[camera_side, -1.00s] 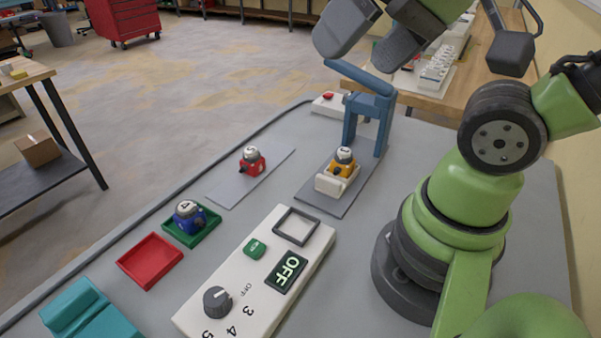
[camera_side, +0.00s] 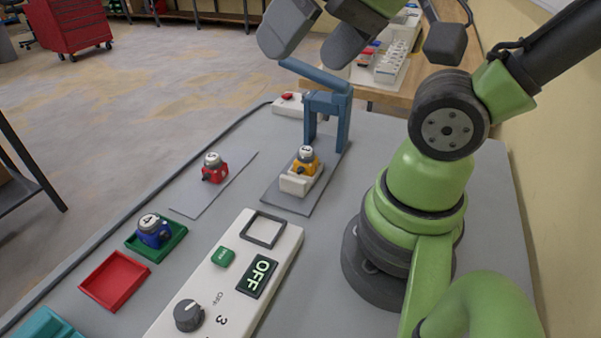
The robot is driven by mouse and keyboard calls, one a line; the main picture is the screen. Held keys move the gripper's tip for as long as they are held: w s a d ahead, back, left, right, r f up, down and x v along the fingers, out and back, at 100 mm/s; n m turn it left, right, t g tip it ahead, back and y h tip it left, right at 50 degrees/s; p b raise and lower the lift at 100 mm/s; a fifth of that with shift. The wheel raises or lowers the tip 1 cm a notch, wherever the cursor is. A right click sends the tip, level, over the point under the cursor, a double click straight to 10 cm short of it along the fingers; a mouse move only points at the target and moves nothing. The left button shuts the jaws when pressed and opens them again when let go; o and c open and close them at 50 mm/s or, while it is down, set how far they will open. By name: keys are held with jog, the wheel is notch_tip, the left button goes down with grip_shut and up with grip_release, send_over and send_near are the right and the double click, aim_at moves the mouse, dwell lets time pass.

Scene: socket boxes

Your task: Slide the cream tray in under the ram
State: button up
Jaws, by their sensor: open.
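The cream tray (camera_side: 295,186) sits on a grey plate (camera_side: 283,201) in front of the blue press (camera_side: 342,126). A yellow socket piece (camera_side: 307,168) with a white numbered top stands in the tray. The tray is outside the press frame, on its near side. The press has a blue lever arm (camera_side: 316,77) across its top; the ram itself is not clearly visible. My gripper (camera_side: 318,48) is at the top of the view, above and behind the press lever, open and with nothing between its fingers.
A red piece (camera_side: 214,170) stands on another grey plate to the left. A blue piece (camera_side: 154,232) sits in a green tray (camera_side: 170,246); a red tray (camera_side: 114,280) is empty. A cream control panel (camera_side: 226,290) with dial reads OFF.

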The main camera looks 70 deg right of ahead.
dwell(0.3)
jog(key=c, duration=0.3)
jog(key=shift+w, duration=0.3)
jog(key=c, duration=0.4)
jog(key=w+g, duration=0.1)
jog(key=w+d+f+g, duration=0.1)
jog(key=w, duration=0.1)
jog(key=w+d+g, duration=0.1)
jog(key=shift+w+f+n+h, duration=0.2)
jog(key=shift+w+n+h, duration=0.15)
jog(key=shift+n+h, duration=0.05)
jog(key=c, duration=0.4)
jog(key=n+g+h, duration=0.1)
jog(key=n+g, duration=0.2)
jog(key=g, duration=0.6)
send_over(281, 175)
jog(key=w, duration=0.3)
notch_tip(281, 175, down, 19)
jog(key=x, duration=0.9)
jog(key=shift+w+d+f, duration=0.1)
jog(key=shift+w+f, duration=0.15)
jog(key=shift+f, duration=0.1)
